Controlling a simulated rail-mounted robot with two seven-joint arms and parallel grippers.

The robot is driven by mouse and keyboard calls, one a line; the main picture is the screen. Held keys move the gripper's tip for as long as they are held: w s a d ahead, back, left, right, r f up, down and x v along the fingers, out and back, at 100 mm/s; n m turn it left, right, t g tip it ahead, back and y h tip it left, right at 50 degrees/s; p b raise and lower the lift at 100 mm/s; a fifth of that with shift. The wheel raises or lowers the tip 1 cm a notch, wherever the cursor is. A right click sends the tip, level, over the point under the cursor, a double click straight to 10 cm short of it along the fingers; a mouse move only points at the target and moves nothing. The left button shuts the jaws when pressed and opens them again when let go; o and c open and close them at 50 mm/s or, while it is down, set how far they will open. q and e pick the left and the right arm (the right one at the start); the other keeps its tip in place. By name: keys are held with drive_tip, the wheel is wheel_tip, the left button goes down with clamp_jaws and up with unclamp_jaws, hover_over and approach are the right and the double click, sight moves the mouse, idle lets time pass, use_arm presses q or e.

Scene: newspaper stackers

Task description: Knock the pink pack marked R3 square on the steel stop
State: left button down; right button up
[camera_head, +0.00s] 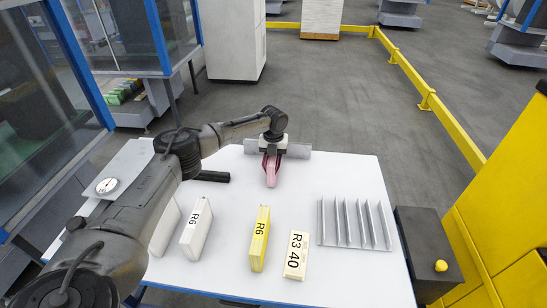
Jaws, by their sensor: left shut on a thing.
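The pink pack (271,175) is at the back middle of the white table, held on edge in my left gripper (271,158). My left gripper is shut on it from above, and the fingers hide its upper part. No R3 mark can be read on the pack from here. The steel stop (298,152) is a grey bar along the table's back edge, just behind the pack. I cannot tell whether the pack touches it. My right gripper is not in view.
A yellow pack marked R6 (260,239) and a white pack marked R6 (196,227) stand in front. Another white pack (165,228) is partly behind my left arm. A finned metal rack (354,222) sits right. A dial scale (107,185) is left. The table's middle is clear.

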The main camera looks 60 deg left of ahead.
use_arm(q)
drive_tip(key=shift+w+a+b, duration=0.55)
drive_tip(key=shift+a+b, duration=0.05)
drive_tip(key=shift+b, duration=0.15)
idle(0.4)
drive_tip(key=shift+w+a+b, duration=0.45)
drive_tip(key=shift+a+b, duration=0.15)
drive_tip(key=shift+b, duration=0.25)
idle(1.0)
idle(0.4)
drive_tip(key=shift+p, duration=0.3)
drive_tip(key=shift+s+r+p, duration=0.15)
drive_tip(key=shift+p, duration=0.6)
drive_tip(key=shift+s+d+p, duration=0.6)
drive_tip(key=shift+d+p, duration=0.25)
drive_tip(key=shift+p, duration=0.75)
drive_tip(key=shift+s+d+p, duration=0.25)
drive_tip(key=shift+d+p, duration=0.05)
drive_tip(key=shift+p, duration=0.3)
drive_tip(key=shift+d, duration=0.1)
